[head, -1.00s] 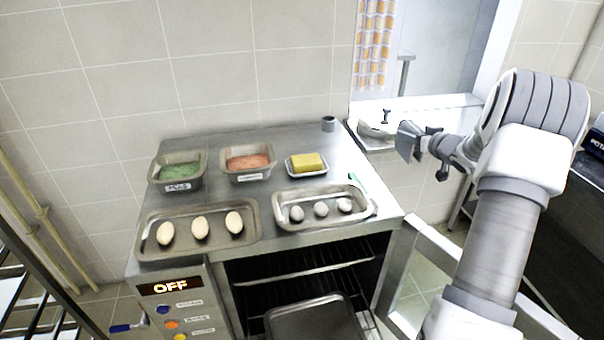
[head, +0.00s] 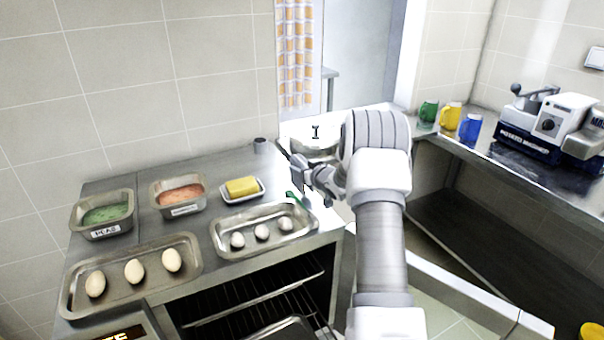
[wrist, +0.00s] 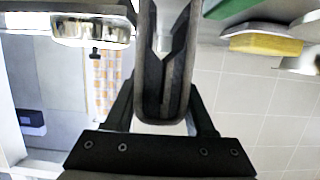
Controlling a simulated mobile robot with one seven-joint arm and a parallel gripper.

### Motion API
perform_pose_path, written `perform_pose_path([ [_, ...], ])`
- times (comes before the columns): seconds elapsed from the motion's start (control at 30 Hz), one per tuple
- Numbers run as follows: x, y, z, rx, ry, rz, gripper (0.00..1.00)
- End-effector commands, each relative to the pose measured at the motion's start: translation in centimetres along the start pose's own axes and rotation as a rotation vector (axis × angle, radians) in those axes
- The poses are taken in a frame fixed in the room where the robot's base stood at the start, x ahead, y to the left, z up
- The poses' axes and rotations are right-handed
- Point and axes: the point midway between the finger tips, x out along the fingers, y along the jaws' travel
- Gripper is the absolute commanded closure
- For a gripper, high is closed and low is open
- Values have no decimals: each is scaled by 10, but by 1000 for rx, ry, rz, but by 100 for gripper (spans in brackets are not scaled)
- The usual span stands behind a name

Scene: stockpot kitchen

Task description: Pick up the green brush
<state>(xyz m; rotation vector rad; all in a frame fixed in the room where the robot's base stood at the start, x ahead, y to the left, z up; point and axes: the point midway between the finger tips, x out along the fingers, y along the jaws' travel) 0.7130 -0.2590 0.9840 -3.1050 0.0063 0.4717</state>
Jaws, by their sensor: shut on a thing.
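The green brush (head: 294,198) lies at the right back corner of the counter, by the far right corner of the egg tray. Only a small part of it shows in the head view. A dark green piece, probably the brush, shows at the top edge of the wrist view (wrist: 228,6). My gripper (head: 304,168) is above and slightly right of the brush, apart from it. It is shut on a grey, flat-looking thing (wrist: 166,75), which I cannot identify.
A tray with grey eggs (head: 222,247) lies just left of the brush. A yellow block (head: 242,187) sits on a white dish. Colored mugs (head: 450,115) stand at right.

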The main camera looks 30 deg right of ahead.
Motion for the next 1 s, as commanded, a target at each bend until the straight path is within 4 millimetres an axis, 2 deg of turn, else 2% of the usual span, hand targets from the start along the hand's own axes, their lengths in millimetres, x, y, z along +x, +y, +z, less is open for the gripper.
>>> perform_pose_path([
  [0.03,3,0,9,1,-1,-1,100],
  [0.1,5,0,15,-1,1,-1,100],
  [0.47,6,0,19,-1,2,0,100],
  [0.5,6,0,20,-1,1,0,44],
  [0.63,6,0,18,-1,1,0,20],
  [0.67,6,0,18,-1,1,0,15],
  [1.0,5,0,16,-1,1,0,15],
])
